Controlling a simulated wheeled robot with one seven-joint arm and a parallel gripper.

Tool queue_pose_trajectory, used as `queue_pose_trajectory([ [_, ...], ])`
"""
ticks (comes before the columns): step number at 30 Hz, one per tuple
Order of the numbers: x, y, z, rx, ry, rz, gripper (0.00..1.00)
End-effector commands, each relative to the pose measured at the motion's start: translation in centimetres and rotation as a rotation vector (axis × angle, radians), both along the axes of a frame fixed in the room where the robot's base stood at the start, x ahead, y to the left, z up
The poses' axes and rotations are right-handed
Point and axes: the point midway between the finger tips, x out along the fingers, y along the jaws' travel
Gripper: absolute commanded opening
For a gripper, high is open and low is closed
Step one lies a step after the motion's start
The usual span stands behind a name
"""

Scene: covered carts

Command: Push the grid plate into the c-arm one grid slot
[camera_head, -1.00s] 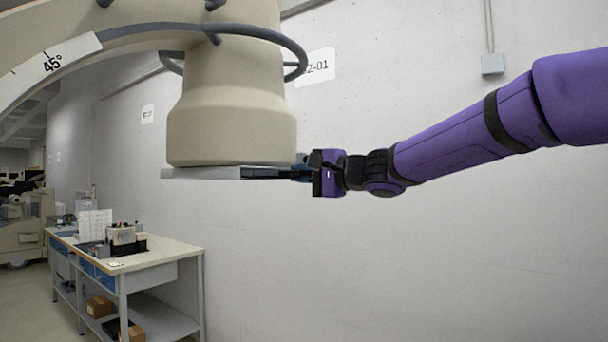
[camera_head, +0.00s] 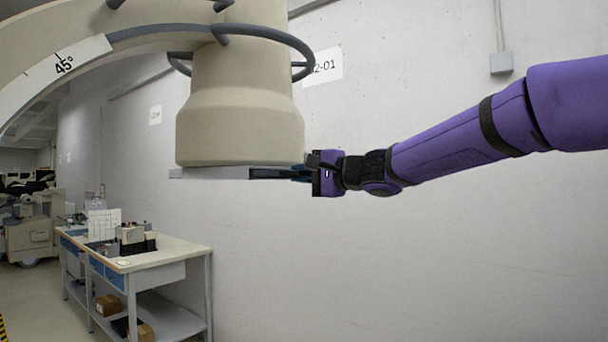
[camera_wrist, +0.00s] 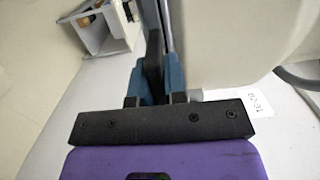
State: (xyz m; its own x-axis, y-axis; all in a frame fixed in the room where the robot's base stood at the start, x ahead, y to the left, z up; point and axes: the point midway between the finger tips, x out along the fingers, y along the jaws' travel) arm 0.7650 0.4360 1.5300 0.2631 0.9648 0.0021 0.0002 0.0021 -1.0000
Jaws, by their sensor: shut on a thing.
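The c-arm one (camera_head: 240,125) is a cream imaging head hanging from a curved arm, with a flat grey slot (camera_head: 205,173) along its underside. The grid plate (camera_head: 270,173) is a thin dark plate seen edge-on, level under the head's right part. Its left end is hidden in the slot. My gripper (camera_head: 302,174) is at the head's lower right edge, shut on the plate's outer end. In the wrist view, the blue fingers (camera_wrist: 160,85) close around the thin plate edge, beside the cream housing (camera_wrist: 240,40).
A workbench (camera_head: 170,253) with several items on top and boxes below stands at lower left, apart from my arm. A pale wall (camera_head: 420,250) runs behind. A ring-shaped rail (camera_head: 270,33) circles the head above. The space under my arm is clear.

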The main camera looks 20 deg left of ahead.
Motion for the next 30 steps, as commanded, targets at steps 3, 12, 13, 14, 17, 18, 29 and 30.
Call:
queue_pose_trajectory([
  [3,0.0,0.3,0.1,0.002,-0.001,0.0,0.0],
  [12,0.1,0.3,0.1,0.001,-0.001,0.0,0.42],
  [13,0.1,0.3,0.1,0.001,-0.001,0.0,0.42],
  [14,0.1,0.3,0.1,0.001,-0.001,0.0,0.42],
  [17,0.1,0.3,0.0,-0.001,0.0,-0.001,0.42],
  [18,0.1,0.1,0.0,-0.001,0.0,-0.001,0.42],
  [29,-1.3,-5.0,0.1,0.0,-0.002,-0.003,0.42],
  [30,-1.5,-5.7,0.1,0.0,-0.002,-0.004,0.42],
])
